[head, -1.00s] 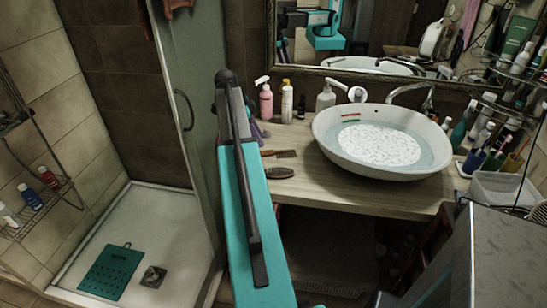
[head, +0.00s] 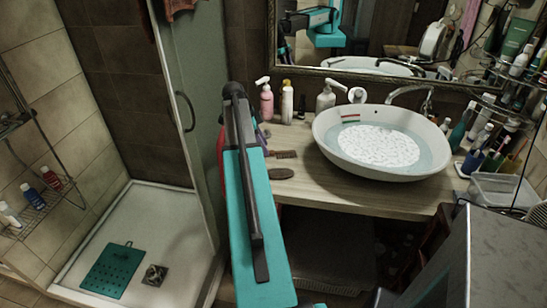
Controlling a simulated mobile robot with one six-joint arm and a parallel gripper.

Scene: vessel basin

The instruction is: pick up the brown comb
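The brown comb (head: 286,154) lies flat on the wooden counter, left of the basin, with its toothed part showing. Its left end runs close to my arm's edge. A dark oval brush (head: 281,174) lies just in front of it, with its left end near or behind my arm. My teal and dark-grey arm rises through the middle of the view, left of the comb. My gripper itself cannot be made out; the arm hides what lies behind it.
A white oval basin (head: 330,152) with water stands on the counter (head: 350,192). A pink bottle (head: 266,103), a white bottle (head: 287,103) and a pump dispenser (head: 325,101) stand behind the comb. A glass shower door (head: 190,60) is left of my arm. A framed mirror (head: 390,35) hangs behind.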

